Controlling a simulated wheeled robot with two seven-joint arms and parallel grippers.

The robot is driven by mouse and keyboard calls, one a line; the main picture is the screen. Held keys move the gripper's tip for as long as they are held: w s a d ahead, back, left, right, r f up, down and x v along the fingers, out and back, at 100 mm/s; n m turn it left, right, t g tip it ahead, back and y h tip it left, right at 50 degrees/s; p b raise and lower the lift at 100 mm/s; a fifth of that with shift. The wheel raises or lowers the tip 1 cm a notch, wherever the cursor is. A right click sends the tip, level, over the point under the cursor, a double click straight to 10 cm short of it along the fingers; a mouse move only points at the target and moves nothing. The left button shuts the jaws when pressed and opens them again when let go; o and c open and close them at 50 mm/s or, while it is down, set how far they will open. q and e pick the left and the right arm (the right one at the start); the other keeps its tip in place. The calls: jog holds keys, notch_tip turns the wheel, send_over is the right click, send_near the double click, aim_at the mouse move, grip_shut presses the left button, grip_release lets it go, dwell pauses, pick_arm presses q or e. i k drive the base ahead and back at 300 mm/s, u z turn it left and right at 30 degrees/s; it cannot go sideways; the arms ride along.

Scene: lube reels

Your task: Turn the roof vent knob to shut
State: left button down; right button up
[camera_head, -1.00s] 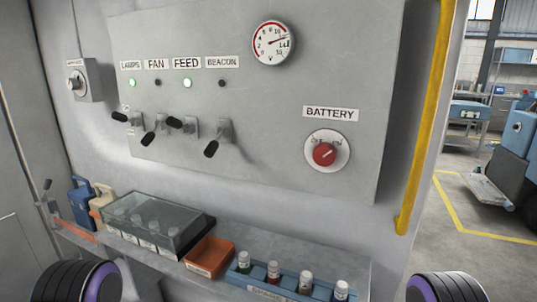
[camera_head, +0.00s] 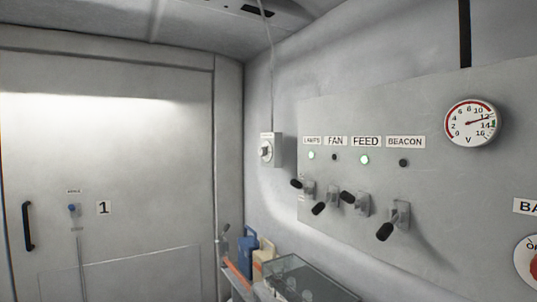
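A small grey wall box (camera_head: 277,150) hangs on the side wall near the corner, left of the switch panel. The small label above the knob is too small to read, so I cannot confirm that this is the roof vent knob. The knob's setting is also too small to tell. A thin conduit (camera_head: 270,75) runs from the box up to the ceiling. Neither of my grippers is in view.
The switch panel (camera_head: 430,115) carries several black-handled levers, indicator lights and a round gauge (camera_head: 473,123). Below stand a clear-lidded case (camera_head: 305,278) and blue (camera_head: 248,245) and beige (camera_head: 263,258) containers. A door (camera_head: 120,150) with a black handle fills the left.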

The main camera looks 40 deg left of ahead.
aim_at(263, 151)
jog(key=u, duration=2.35)
jog(key=i, duration=2.3)
jog(key=z, duration=1.55)
